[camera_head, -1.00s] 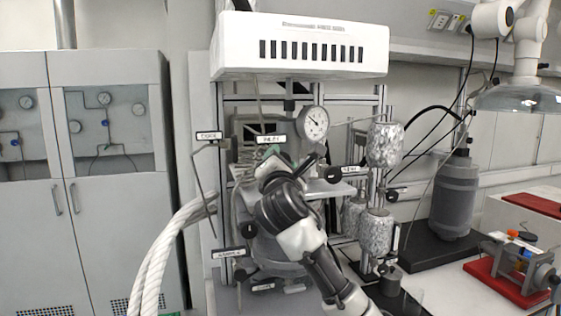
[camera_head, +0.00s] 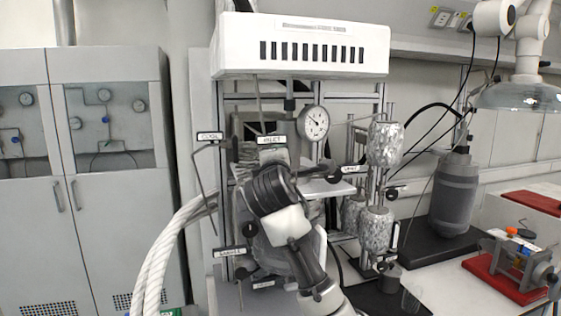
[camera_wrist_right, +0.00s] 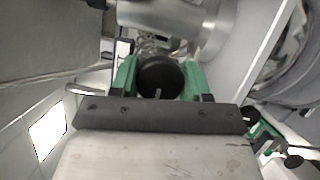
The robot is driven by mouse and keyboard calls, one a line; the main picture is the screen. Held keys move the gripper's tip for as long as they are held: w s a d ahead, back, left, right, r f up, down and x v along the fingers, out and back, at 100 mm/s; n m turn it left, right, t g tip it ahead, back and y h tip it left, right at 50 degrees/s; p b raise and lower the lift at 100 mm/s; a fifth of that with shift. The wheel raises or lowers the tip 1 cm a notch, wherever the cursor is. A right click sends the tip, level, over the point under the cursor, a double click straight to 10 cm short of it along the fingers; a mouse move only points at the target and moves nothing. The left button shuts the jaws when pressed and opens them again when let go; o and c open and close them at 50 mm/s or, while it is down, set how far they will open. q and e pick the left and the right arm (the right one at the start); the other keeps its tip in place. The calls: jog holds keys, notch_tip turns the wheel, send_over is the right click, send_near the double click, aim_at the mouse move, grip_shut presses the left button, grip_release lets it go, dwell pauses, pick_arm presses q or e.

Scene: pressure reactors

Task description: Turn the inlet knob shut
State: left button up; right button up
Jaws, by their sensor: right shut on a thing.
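The inlet knob (camera_wrist_right: 160,76) is a round black knob with a pale line on its face. In the right wrist view it sits between the green fingers of my right gripper (camera_wrist_right: 160,84), which is shut on it, one finger at each side. In the head view the INLET label (camera_head: 272,140) hangs on the reactor's frame above my right wrist. My wrist hides the knob and most of the gripper there. My left gripper is not in view.
A pressure gauge (camera_head: 314,123) stands right of the label. The COOL label (camera_head: 210,137) and its bent rod are at left, the VENT label (camera_head: 349,169) and a black knob (camera_head: 334,174) at right. Foil-wrapped cylinders (camera_head: 376,231) stand right of my arm.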

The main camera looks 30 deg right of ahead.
dwell(0.4)
jog(key=o, duration=0.9)
jog(key=b+v, duration=0.5)
jog(key=v, duration=0.6)
jog(key=shift+w+d, duration=0.1)
